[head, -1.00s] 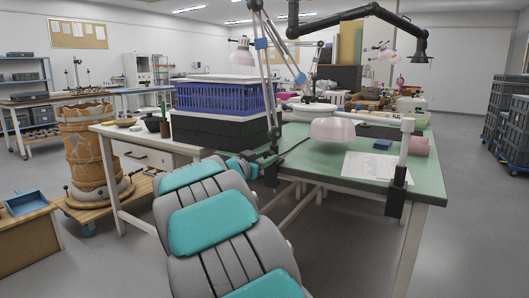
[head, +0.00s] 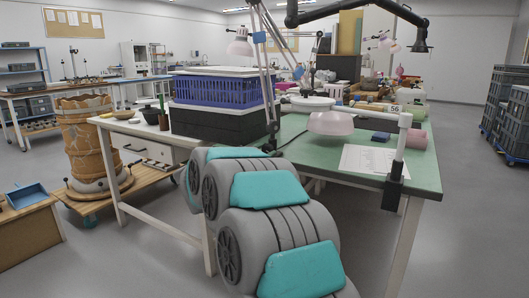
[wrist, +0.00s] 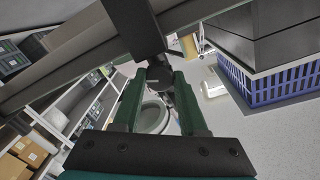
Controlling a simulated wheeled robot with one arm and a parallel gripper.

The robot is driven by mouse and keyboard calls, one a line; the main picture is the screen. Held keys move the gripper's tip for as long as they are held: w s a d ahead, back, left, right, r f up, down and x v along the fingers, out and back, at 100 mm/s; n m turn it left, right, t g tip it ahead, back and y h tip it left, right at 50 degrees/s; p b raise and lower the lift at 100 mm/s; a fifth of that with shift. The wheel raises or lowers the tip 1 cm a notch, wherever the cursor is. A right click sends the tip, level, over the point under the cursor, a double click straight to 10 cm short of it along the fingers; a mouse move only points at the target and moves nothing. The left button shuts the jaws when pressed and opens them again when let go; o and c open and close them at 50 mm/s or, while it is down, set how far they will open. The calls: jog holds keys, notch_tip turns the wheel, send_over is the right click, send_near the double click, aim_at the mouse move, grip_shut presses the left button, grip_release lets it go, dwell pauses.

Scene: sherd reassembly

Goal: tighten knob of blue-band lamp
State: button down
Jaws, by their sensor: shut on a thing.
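The blue-band lamp (head: 259,38) has a thin jointed arm with blue bands and rises from the near edge of the green-topped table, beside the crates. Its clamp (head: 271,134) is partly covered by my arm in the head view. In the wrist view, my gripper (wrist: 158,82) has its two green fingers on either side of a small dark knob (wrist: 160,75) below the dark clamp post (wrist: 143,30). The gripper is shut on this knob. The knob's far side and thread are hidden. In the head view my gripper is hidden behind my arm.
A blue crate (head: 222,91) on a black crate (head: 215,122) stands left of the lamp. A pink lampshade (head: 331,123), a paper sheet (head: 375,160) and a second clamp (head: 393,190) are to the right. A large jar (head: 86,140) stands left on a low wooden platform.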

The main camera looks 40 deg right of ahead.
jog(key=shift+c, duration=2.2)
grip_release()
jog(key=v, duration=0.8)
jog(key=shift+d, duration=0.1)
